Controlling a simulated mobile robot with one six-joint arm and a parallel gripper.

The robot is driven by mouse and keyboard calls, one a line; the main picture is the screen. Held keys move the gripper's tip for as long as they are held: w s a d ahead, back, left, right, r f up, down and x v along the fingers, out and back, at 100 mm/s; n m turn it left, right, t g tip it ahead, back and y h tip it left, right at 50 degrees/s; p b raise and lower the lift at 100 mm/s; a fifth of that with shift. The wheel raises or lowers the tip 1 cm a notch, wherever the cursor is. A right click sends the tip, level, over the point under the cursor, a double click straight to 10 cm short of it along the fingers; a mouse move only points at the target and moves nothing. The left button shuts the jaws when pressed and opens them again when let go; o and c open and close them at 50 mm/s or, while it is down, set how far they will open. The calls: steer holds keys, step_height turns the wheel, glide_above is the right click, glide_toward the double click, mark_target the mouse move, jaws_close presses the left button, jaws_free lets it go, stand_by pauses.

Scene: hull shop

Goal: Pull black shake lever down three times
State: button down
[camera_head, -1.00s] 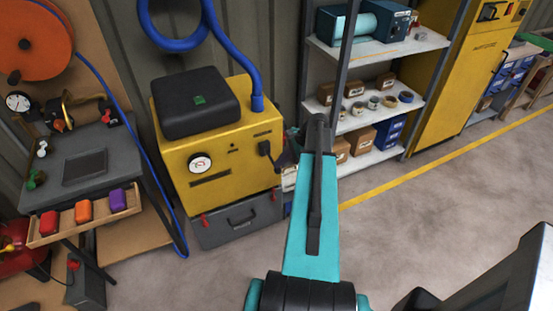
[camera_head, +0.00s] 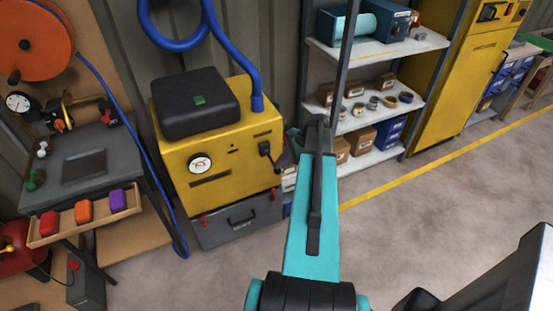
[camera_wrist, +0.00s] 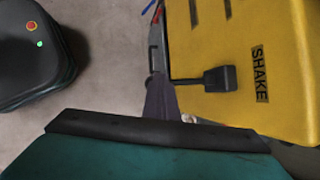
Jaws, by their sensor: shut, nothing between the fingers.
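The black shake lever (camera_head: 265,149) sticks out near the right edge of the front of the yellow machine (camera_head: 215,160). In the wrist view the lever (camera_wrist: 219,79) shows as a black block on a thin stem, beside the printed word SHAKE (camera_wrist: 260,74) on the yellow panel (camera_wrist: 290,35). My gripper (camera_wrist: 159,84) is shut and empty, its dark fingers just left of the lever's stem in that view. Whether they touch it I cannot tell. In the head view my gripper is mostly hidden behind my arm, to the right of the lever.
A grey case (camera_head: 238,220) with red latches sits under the machine. A workbench (camera_head: 82,160) with coloured blocks in a drawer stands left. Shelves (camera_head: 375,50) and a yellow cabinet (camera_head: 465,75) stand right. The floor (camera_head: 420,215) in front is clear.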

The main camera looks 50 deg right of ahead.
step_height(320, 180, up, 6)
steer(key=w+p, duration=0.2)
steer(key=p, duration=0.2)
steer(key=shift+d, duration=0.45)
stand_by(0.6)
stand_by(0.3)
steer(key=shift+w+d+r+p, duration=0.1)
steer(key=shift+w+r+p, duration=0.2)
steer(key=shift+r+p, duration=0.35)
steer(key=shift+w+d+r+p, duration=0.1)
steer(key=shift+w+r+p, duration=0.25)
steer(key=shift+r, duration=0.55)
steer(key=shift+w+d+r+p, duration=0.1)
steer(key=shift+w+r+p, duration=0.1)
steer(key=shift+r+p, duration=0.5)
